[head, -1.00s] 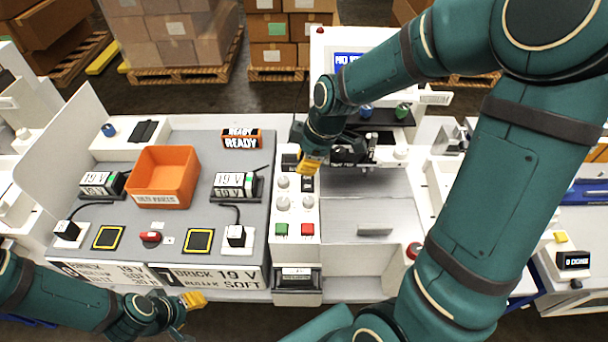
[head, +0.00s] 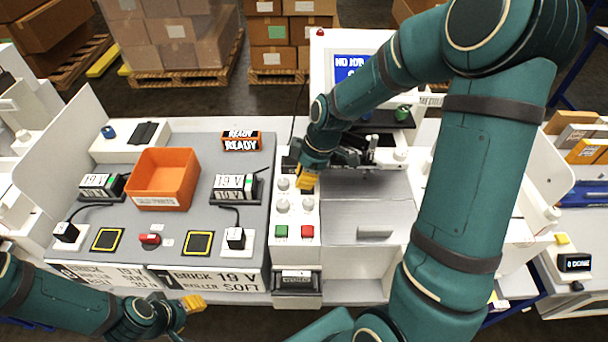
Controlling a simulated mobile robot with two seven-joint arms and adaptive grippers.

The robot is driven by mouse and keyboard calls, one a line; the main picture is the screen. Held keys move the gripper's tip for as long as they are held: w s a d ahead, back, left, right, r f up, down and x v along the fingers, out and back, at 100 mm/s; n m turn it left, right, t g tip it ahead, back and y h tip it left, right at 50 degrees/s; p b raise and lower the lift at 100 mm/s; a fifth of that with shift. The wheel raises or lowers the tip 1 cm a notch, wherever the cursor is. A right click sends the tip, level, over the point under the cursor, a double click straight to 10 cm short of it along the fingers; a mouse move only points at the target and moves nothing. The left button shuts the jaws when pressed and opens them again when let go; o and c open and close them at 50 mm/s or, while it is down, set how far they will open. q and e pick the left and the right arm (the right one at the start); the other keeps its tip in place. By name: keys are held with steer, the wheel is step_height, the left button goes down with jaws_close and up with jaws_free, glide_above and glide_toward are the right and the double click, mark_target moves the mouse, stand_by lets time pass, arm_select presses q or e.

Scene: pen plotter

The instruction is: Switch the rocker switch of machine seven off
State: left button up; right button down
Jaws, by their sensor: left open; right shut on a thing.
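A white control panel (head: 297,261) stands at the middle of the bench, with knobs, a green button (head: 281,231) and a red button (head: 307,231). The dark rocker switch is at the panel's upper right, largely hidden now behind the yellow fingertips of my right gripper (head: 307,181). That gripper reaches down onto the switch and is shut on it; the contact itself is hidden. Which way the rocker is tipped I cannot tell. No machine number seven is readable. My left gripper (head: 190,304) is open and empty, low in front of the bench's left part.
A plotter with a blue screen (head: 352,68) stands behind the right arm, its grey bed (head: 365,200) right of the panel.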

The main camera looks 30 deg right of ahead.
steer(key=shift+w+d+f+g, duration=0.1)
steer(key=shift+g, duration=0.3)
steer(key=shift+f, duration=0.1)
steer(key=shift+s+a, duration=0.5)
steer(key=shift+s, duration=0.35)
